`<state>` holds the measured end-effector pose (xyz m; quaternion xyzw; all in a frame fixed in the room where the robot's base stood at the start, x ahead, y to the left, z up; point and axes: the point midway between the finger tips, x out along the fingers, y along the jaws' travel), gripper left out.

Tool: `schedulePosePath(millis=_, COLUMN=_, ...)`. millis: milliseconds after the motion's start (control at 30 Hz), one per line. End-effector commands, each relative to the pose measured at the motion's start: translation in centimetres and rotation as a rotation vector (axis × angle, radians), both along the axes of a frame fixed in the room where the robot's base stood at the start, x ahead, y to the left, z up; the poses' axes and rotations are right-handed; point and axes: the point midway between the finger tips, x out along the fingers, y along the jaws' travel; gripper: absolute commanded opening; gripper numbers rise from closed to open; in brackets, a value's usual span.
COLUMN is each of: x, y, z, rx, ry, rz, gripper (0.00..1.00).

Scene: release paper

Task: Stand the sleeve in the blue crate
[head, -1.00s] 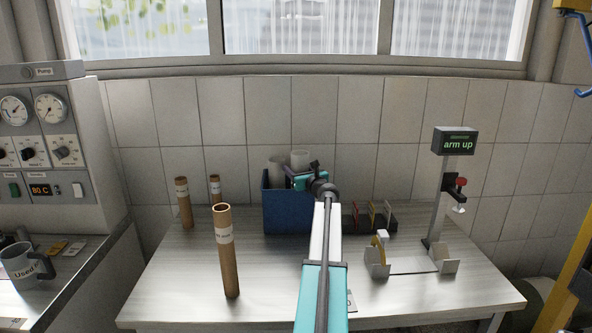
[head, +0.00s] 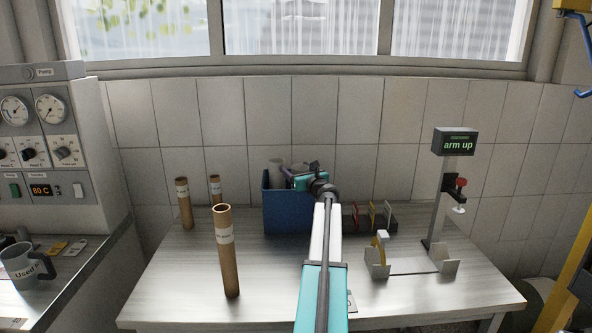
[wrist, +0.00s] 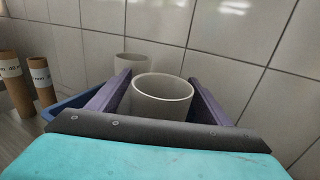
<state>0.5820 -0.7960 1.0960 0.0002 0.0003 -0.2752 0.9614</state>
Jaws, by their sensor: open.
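The blue crate (head: 288,208) stands at the back middle of the table. My gripper (head: 308,172) is over its right part, open. In the wrist view the white sleeve (wrist: 162,108), a hollow tube, stands upright between my two spread fingers (wrist: 160,82). It looks to be inside the crate, whose blue rim (wrist: 66,106) shows at left; its lower end is hidden. In the head view my gripper hides this sleeve. A second pale tube (head: 275,174) stands in the crate to its left, and also shows behind it in the wrist view (wrist: 133,64).
Several brown cardboard tubes stand left of the crate, the nearest (head: 228,252) at the front. A dark rack (head: 370,217) is right of the crate. A stand with an "arm up" display (head: 455,142) and a cradle (head: 378,258) are further right.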

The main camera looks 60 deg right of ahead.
Motion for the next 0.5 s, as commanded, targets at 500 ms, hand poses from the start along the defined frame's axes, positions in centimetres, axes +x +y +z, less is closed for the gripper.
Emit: schedulePosePath(millis=500, x=-3.9, y=2.5, z=0.5, rx=-0.001, ry=-0.001, rz=-0.001, gripper=0.72)
